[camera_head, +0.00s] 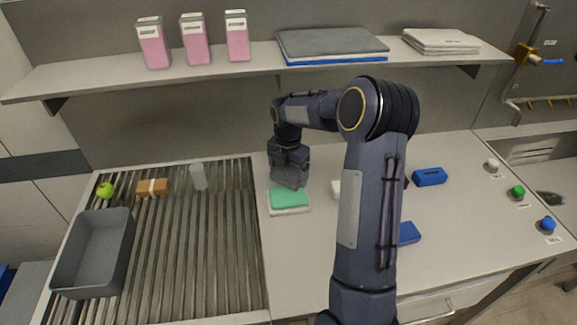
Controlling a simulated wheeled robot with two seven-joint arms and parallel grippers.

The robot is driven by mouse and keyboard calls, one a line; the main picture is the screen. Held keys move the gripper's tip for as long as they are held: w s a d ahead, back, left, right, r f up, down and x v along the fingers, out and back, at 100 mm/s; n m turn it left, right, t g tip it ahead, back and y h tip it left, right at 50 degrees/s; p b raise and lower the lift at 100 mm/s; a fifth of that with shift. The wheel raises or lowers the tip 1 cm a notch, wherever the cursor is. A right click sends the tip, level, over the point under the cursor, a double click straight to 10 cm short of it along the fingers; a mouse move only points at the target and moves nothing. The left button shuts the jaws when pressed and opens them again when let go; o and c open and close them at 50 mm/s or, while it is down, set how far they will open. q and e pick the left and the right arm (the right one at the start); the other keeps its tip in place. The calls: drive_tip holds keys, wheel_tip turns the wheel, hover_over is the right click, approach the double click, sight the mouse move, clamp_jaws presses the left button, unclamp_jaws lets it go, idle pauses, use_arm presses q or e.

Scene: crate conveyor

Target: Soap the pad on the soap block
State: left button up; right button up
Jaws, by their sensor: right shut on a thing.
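A green block, which looks like the soap block (289,199), lies on a low white base on the counter, just right of the roller conveyor. My right gripper (289,180) points down directly over its far part. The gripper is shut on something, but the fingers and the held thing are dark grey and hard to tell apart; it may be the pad. I cannot tell whether the held thing touches the green block. My left gripper is not in view.
My right arm crosses the counter and partly hides a white object (335,189) and a blue item (408,234). Another blue block (430,176) lies farther right. A grey crate (62,262) stands on the conveyor (190,260). A shelf (200,76) runs above.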

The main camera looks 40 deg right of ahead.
sight(288, 195)
drive_tip(key=shift+s+a+f+b, duration=0.1)
drive_tip(key=shift+f+b, duration=0.45)
drive_tip(key=shift+f, duration=0.25)
wheel_tip(288, 195, down, 3)
drive_tip(key=shift+r+b, duration=0.1)
drive_tip(key=shift+b, duration=0.9)
drive_tip(key=shift+f+b, duration=0.4)
drive_tip(key=shift+f, duration=0.15)
drive_tip(key=shift+f+b, duration=0.3)
drive_tip(key=shift+f, duration=0.25)
drive_tip(key=shift+r+p, duration=2.7)
drive_tip(key=shift+r, duration=0.85)
